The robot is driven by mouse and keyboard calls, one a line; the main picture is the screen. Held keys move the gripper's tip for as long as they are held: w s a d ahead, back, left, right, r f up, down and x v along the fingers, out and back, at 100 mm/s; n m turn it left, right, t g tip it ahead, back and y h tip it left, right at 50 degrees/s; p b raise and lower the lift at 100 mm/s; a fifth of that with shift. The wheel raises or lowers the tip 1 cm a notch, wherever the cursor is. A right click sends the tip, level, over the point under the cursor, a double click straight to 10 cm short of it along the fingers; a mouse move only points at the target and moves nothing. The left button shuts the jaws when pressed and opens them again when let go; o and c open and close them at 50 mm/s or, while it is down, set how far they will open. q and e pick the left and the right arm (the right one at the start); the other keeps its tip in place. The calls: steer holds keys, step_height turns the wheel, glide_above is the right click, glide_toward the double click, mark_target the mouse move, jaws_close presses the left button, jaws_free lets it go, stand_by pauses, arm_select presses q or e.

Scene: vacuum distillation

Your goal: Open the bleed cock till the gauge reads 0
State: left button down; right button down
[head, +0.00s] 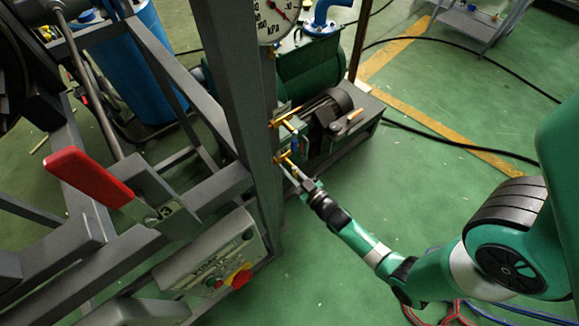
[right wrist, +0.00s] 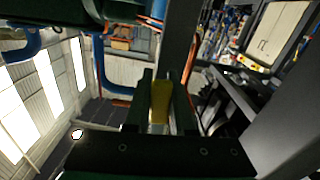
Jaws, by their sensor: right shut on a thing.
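The gauge (head: 275,20) is on the grey post at the top of the head view, its top cut off. It is marked kPa and has a dark needle, but I cannot read its value for sure. Brass fittings (head: 284,122) with a small blue part come off the post below it. My right gripper (head: 295,176) reaches the lower brass fitting, which I take for the bleed cock (head: 284,158). In the right wrist view, the jaws (right wrist: 160,104) are shut on a yellow brass piece (right wrist: 161,98), seemingly the cock's handle. How far it is turned is unclear. My left gripper is not in view.
A red-handled lever (head: 88,177) with a plate marked 3 sits on the grey frame at left. Below it is a pump control box (head: 205,262) with a red button (head: 241,279). A green pump with a motor (head: 325,108) stands behind the post. The green floor at right is mostly open.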

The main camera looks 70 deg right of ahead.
steer(key=shift+w+a+m, duration=0.15)
steer(key=shift+a+m, duration=0.05)
steer(key=shift+m, duration=0.3)
steer(key=c, duration=0.8)
jaws_free()
steer(key=shift+o, duration=0.2)
steer(key=p+v, duration=0.3)
steer(key=v, duration=0.8)
steer(key=shift+s+a, duration=0.25)
steer(key=shift+s, duration=0.05)
